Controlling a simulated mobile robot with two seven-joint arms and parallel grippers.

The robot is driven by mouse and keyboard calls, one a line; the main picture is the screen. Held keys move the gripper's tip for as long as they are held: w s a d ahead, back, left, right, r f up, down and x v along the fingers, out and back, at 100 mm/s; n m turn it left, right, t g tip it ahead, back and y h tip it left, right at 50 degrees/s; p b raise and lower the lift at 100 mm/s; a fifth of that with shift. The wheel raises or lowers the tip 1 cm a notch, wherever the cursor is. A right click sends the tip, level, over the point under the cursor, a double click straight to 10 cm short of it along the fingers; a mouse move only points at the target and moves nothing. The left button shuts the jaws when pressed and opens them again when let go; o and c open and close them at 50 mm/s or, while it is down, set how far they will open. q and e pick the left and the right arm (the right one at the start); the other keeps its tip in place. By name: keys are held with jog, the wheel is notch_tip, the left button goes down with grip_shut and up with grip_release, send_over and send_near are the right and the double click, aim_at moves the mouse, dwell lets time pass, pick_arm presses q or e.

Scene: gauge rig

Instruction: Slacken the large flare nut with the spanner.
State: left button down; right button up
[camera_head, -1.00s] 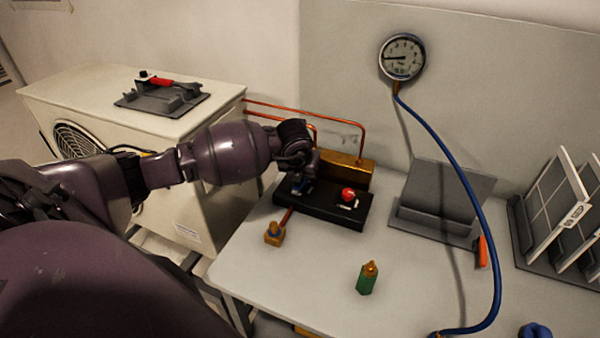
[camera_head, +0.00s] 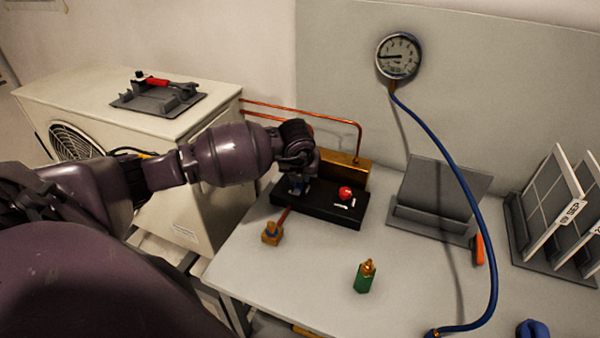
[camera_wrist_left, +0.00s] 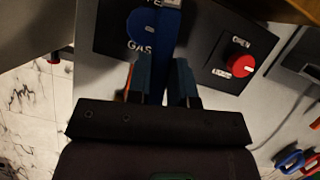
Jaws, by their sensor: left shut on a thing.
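My left gripper (camera_head: 298,182) reaches down over the black valve block (camera_head: 325,208). In the left wrist view its fingers (camera_wrist_left: 163,88) are shut on the narrow blue handle (camera_wrist_left: 168,50) of the valve marked GAS. A brass fitting (camera_head: 272,232) with a blue ring sits on the bench at the front of the block, at the end of a copper pipe. I cannot tell whether it is the large flare nut. A red-handled tool (camera_head: 162,83) lies in a grey holder on the white unit; I cannot tell whether it is the spanner. My right gripper is out of view.
A red knob (camera_head: 345,193) is right of my gripper. A green and brass bottle (camera_head: 365,276) stands near the front. A blue hose (camera_head: 466,190) hangs from the gauge (camera_head: 398,56) to the bench. A grey stand (camera_head: 442,195) and a panel rack (camera_head: 550,220) are further right.

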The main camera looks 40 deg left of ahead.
pick_arm(q)
jog(key=shift+w+d, duration=0.15)
jog(key=shift+d, duration=0.1)
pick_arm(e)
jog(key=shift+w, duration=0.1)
pick_arm(q)
jog(key=shift+w+d+n, duration=0.1)
jog(key=shift+d+n, duration=0.1)
jog(key=shift+n, duration=0.1)
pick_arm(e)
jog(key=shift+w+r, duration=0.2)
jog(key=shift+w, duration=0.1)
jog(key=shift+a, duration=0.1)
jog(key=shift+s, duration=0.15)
pick_arm(q)
jog(key=shift+w+d, duration=0.1)
jog(key=shift+d, duration=0.1)
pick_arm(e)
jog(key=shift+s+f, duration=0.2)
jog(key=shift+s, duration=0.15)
pick_arm(q)
jog(key=shift+n, duration=0.3)
jog(key=shift+a+m, duration=0.4)
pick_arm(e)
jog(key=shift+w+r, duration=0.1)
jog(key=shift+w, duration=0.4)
